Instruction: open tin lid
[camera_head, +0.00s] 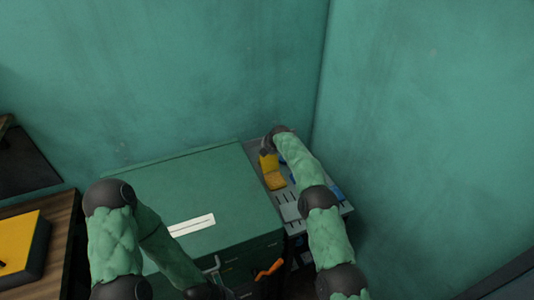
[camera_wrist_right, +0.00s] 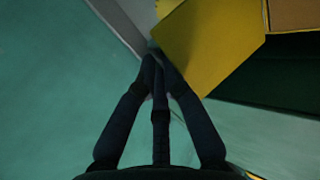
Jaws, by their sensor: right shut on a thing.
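A yellow tin (camera_head: 273,180) stands on the grey perforated top beside the green cabinet. Its raised yellow lid (camera_head: 268,161) appears tilted up, and a large yellow panel (camera_wrist_right: 210,40) fills the upper middle of the right wrist view. My right gripper (camera_wrist_right: 157,60) is shut with its fingertips at the corner of this yellow panel, on the lid's edge. In the head view my right arm reaches over the tin from the right and hides part of it. My left arm bends down over the cabinet; its fingers are not seen.
The green cabinet (camera_head: 190,187) has a white strip (camera_head: 191,225) on its top and an orange handle (camera_head: 270,269) in front. Blue items lie on the grey top (camera_head: 290,207) near the right arm. Teal walls close in behind and right. A wooden table (camera_head: 60,235) stands left.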

